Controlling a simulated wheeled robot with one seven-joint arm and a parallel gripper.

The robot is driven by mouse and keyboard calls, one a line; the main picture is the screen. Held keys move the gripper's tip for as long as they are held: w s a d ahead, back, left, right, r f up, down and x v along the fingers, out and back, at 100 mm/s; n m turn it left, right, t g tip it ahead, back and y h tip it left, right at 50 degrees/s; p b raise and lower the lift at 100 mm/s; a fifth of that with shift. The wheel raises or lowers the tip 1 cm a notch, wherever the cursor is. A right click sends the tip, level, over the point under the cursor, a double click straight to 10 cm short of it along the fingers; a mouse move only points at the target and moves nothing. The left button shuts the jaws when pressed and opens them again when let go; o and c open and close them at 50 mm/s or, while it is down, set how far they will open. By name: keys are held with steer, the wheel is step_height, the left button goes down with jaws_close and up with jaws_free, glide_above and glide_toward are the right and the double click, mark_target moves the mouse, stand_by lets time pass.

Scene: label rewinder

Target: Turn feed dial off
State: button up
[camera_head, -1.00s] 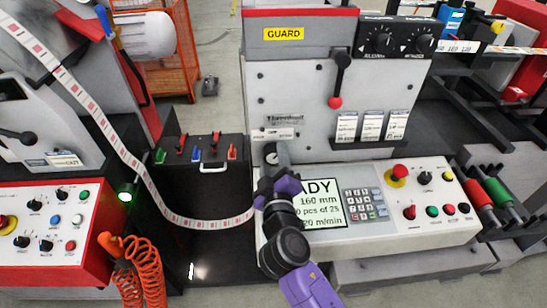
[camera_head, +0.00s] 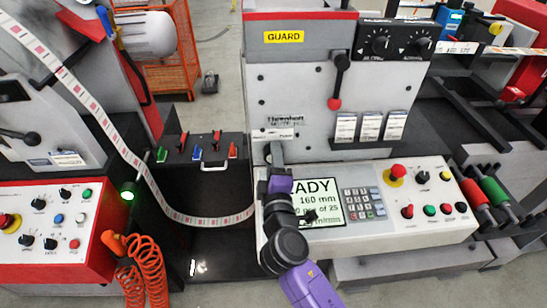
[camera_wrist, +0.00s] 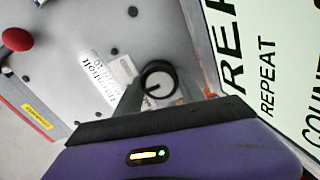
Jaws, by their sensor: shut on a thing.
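A round dial (camera_wrist: 157,80) with a dark rim, a pale face and a dark pointer line sits between the two grey fingers of my gripper (camera_wrist: 160,92) in the wrist view. The fingers are shut on it, one on each side. I cannot read a label that names this dial. In the head view, my gripper (camera_head: 276,155) reaches the lower left of the machine's pale front plate, just left of and above the lit screen. There the fingers and the purple wrist hide most of the dial.
The screen (camera_head: 318,205) and keypad (camera_head: 363,203) lie close right of my wrist. A red-knobbed lever (camera_head: 335,102) hangs on the plate above. A label web (camera_head: 190,220) runs at the left. More knobs (camera_head: 381,45) are at the top right.

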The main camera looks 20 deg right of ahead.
steer(key=o, duration=1.4)
steer(key=shift+c, duration=0.2)
steer(key=b+v, duration=0.1)
steer(key=v, duration=0.5)
steer(key=shift+s+a+f+b, duration=0.15)
steer(key=shift+s+b, duration=0.2)
steer(key=shift+s+a, duration=0.15)
steer(key=shift+s, duration=0.4)
